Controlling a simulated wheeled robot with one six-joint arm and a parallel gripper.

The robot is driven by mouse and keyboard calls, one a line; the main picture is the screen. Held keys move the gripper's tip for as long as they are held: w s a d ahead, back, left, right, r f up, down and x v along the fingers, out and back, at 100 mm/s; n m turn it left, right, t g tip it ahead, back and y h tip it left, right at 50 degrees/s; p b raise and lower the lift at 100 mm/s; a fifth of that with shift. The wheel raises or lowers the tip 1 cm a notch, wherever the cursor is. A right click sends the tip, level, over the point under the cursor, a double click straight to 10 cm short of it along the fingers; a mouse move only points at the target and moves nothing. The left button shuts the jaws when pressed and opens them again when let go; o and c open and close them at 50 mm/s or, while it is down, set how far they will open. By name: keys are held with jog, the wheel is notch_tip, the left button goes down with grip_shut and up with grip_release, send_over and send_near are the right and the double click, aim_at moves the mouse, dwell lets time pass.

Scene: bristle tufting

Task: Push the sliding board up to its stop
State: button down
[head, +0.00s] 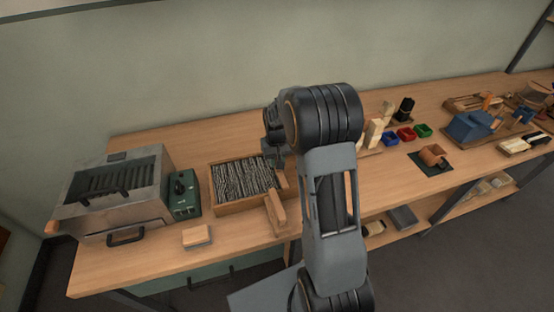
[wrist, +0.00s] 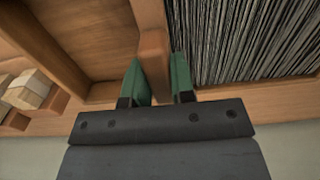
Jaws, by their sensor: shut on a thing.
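The sliding board (wrist: 152,22) is a wooden bar standing in the wooden tray, between the dark bristle strands (wrist: 240,35) and a bare compartment. My gripper (wrist: 158,80) has its green fingers on either side of the board's end and is shut on it. The strands lie close along one side of the board; I cannot tell if they touch it. In the head view the tray (head: 232,207) holds the grey strands (head: 243,179) on its left side. My gripper (head: 275,155) is at its far right, and my arm hides part of the tray there.
A metal machine (head: 120,195) with a green control box (head: 183,195) stands left of the tray. A small wooden block (head: 197,236) lies in front. To the right are red (head: 405,134) and blue bins (head: 390,139). The wall is behind the bench.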

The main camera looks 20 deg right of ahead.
jog(key=shift+w+a, duration=0.1)
jog(key=c, duration=1)
grip_release()
jog(key=shift+a, duration=0.15)
jog(key=shift+o, duration=0.2)
jog(key=shift+r, duration=0.1)
jog(key=shift+r, duration=0.25)
notch_tip(320, 180, up, 13)
jog(key=shift+r, duration=0.1)
